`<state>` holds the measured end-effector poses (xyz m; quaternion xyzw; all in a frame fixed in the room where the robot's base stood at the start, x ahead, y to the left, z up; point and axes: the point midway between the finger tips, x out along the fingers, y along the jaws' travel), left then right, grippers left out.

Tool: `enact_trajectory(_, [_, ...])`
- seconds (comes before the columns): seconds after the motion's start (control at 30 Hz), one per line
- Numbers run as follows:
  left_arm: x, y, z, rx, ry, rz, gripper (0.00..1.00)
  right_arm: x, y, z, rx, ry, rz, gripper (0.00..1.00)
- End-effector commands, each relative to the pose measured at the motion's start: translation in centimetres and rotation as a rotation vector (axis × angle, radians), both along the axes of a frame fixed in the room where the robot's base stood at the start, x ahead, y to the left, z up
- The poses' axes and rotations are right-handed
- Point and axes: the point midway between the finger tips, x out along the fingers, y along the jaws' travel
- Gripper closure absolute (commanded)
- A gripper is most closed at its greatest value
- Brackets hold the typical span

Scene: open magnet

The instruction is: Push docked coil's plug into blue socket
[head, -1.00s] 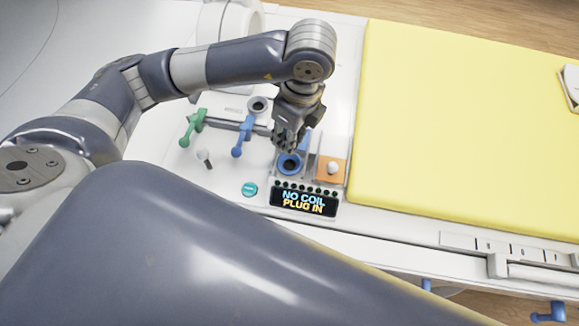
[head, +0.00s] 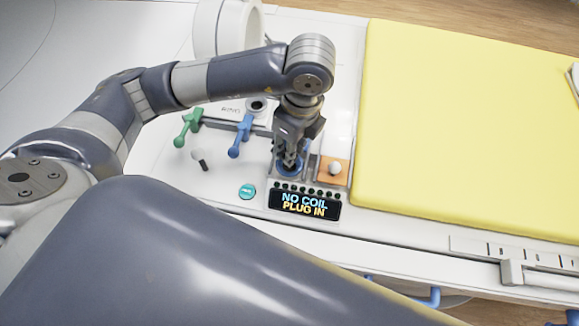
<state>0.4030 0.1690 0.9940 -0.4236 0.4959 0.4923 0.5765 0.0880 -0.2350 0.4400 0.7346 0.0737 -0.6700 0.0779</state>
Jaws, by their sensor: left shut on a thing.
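The blue socket (head: 281,170) is a round ring on the white panel, just behind the display. My left gripper (head: 290,163) points down right over it, with its fingertips at the ring and hiding most of it. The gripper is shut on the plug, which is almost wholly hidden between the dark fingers. I cannot tell how deep the plug sits. The display (head: 304,203) reads "NO COIL PLUG IN". A white ring-shaped body (head: 212,27), perhaps the coil, stands behind my left arm. My right gripper is not in view.
A green lever (head: 187,127) and a blue lever (head: 240,136) stand left of the socket. A white knob on an orange pad (head: 332,178) is close on its right. A teal button (head: 247,191) lies front left. The yellow mat (head: 450,130) fills the right.

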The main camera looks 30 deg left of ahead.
Motion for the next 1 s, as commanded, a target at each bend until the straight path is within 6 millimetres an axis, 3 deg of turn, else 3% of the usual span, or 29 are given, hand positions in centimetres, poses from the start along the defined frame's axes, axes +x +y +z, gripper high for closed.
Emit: enact_trajectory(1.0, [0.0,0.0,-2.2,0.000,0.000,0.000,1.00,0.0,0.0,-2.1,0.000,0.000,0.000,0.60])
